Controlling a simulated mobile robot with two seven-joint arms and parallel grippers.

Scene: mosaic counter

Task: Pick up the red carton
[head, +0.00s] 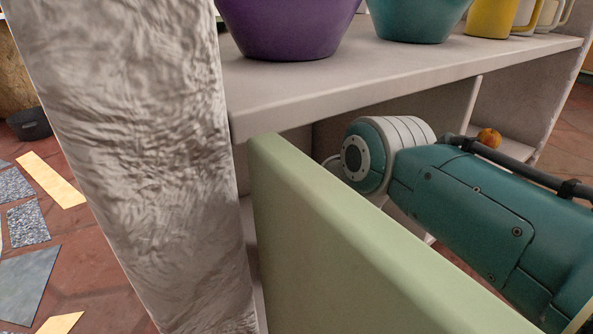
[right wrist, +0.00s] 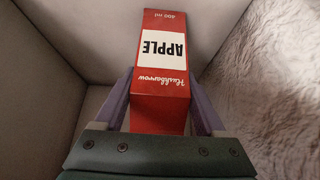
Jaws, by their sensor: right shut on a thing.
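The red carton (right wrist: 164,65) shows in the right wrist view. It has a white panel reading "APPLE" and lies between the two purple fingers of my right gripper (right wrist: 160,105). The right gripper is shut on the carton. Pale inner walls surround it on both sides. In the head view my right arm reaches in under the shelf behind the green door. The right gripper and the carton are hidden there. My left gripper is not in view.
A pale green cabinet door (head: 370,250) stands open in front of my right arm. A shelf board (head: 400,85) above holds a purple bowl (head: 285,25), a teal bowl (head: 418,18) and a yellow mug (head: 490,17). An orange fruit (head: 489,138) sits in the compartment at right.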

